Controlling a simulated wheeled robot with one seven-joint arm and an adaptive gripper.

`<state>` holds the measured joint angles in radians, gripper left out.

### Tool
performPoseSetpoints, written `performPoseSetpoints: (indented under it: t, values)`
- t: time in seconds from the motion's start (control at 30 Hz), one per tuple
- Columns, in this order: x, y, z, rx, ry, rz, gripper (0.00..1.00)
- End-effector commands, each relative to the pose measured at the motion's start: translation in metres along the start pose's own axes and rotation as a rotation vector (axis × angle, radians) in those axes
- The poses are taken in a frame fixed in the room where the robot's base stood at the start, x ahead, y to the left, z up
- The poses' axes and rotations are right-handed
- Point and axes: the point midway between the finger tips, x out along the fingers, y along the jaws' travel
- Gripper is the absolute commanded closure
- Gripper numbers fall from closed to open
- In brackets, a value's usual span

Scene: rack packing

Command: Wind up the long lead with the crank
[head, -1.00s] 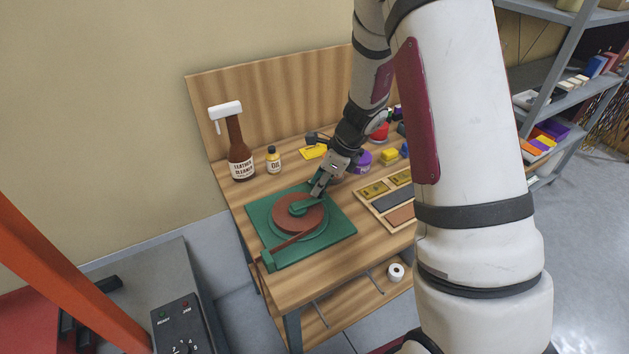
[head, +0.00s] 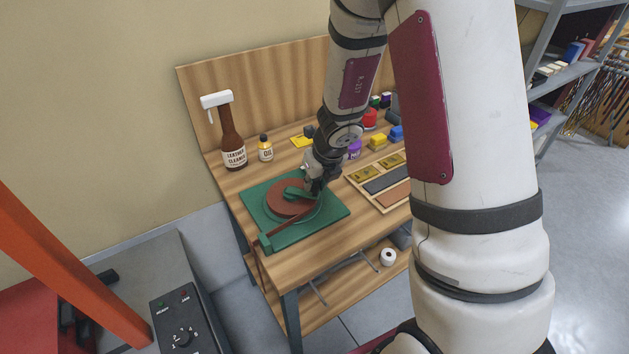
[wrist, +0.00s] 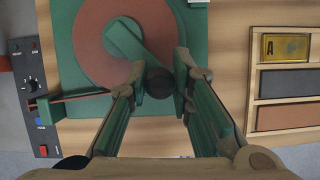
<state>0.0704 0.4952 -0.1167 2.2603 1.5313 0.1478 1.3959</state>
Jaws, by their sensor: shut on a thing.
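The green winder base (head: 327,216) lies on the wooden bench, with a round brown-red reel of wound lead (head: 285,203) on it. The brown lead (head: 290,232) runs from the reel through a green guide (head: 265,243) at the front left corner and hangs over the bench edge. The green crank arm (wrist: 128,40) lies across the reel and ends in a dark round knob (wrist: 160,82). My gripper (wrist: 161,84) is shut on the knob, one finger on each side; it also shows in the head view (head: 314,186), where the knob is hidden.
A leather cleaner bottle (head: 232,145) and an oil bottle (head: 265,150) stand at the back left. A wooden tray (head: 372,199) with several bars lies to the right of the winder. Small coloured items (head: 378,142) sit behind it. A control box (head: 180,325) stands at the lower left.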

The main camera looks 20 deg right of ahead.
Motion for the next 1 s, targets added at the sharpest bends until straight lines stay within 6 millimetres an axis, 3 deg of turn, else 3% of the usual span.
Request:
performPoseSetpoints:
  t: [0.7, 0.73, 0.8, 1.0]
  values:
    - [-0.0004, -0.0001, 0.0020, 0.065, -0.003, -0.028, 1.00]
    - [-0.0004, -0.0001, 0.0020, 0.065, -0.003, -0.028, 0.73]
    - [-0.0003, 0.0000, 0.0019, 0.065, -0.003, -0.027, 0.60]
    - [-0.0001, 0.0002, 0.0012, 0.064, -0.002, -0.027, 0.60]
